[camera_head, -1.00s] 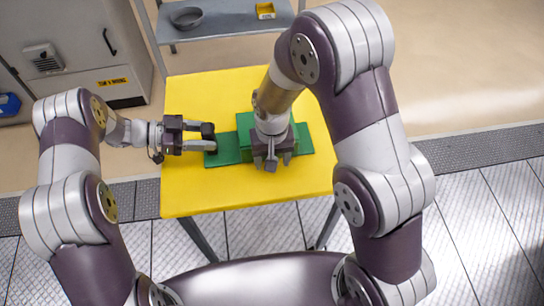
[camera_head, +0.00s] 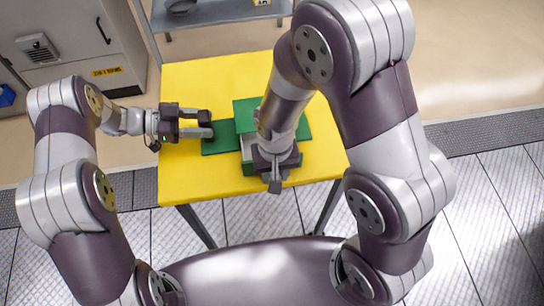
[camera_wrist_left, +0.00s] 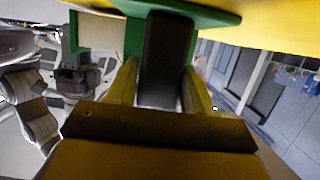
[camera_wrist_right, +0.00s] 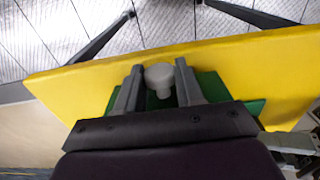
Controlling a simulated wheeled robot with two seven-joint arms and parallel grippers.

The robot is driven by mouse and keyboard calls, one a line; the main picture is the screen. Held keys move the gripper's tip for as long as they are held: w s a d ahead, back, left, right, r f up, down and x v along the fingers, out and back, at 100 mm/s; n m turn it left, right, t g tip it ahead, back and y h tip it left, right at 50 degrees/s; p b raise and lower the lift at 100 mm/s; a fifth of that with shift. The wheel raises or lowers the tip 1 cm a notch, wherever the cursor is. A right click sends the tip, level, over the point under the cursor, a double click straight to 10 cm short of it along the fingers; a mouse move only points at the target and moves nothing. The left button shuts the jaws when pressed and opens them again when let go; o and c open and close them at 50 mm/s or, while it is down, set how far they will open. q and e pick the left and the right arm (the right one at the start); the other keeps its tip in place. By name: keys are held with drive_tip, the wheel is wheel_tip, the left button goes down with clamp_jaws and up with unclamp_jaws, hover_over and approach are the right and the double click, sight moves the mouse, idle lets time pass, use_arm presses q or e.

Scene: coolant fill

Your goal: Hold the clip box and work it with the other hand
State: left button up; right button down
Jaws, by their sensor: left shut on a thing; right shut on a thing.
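The green clip box (camera_head: 250,107) stands on a yellow table, on a flat green base plate (camera_head: 219,138) that reaches out to the left. A drawer-like part with a pale side (camera_head: 248,154) sticks out of the box toward me. My left gripper (camera_head: 207,125) is shut on a black upright grip (camera_wrist_left: 166,60) at the plate's left end. My right gripper (camera_head: 275,172) is at the box's near side; its arm hides much of the box. In the right wrist view its fingers are shut on a round grey knob (camera_wrist_right: 160,78) in front of green.
The yellow table (camera_head: 185,185) is bare around the box, with its front edge close to the right gripper. A grey shelf (camera_head: 215,14) stands behind the table, and a grey cabinet (camera_head: 60,50) stands at the back left.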

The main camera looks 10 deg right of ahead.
drive_tip(key=c, duration=0.7)
unclamp_jaws()
wheel_tip(320, 180, up, 12)
use_arm(q)
drive_tip(key=o, duration=1)
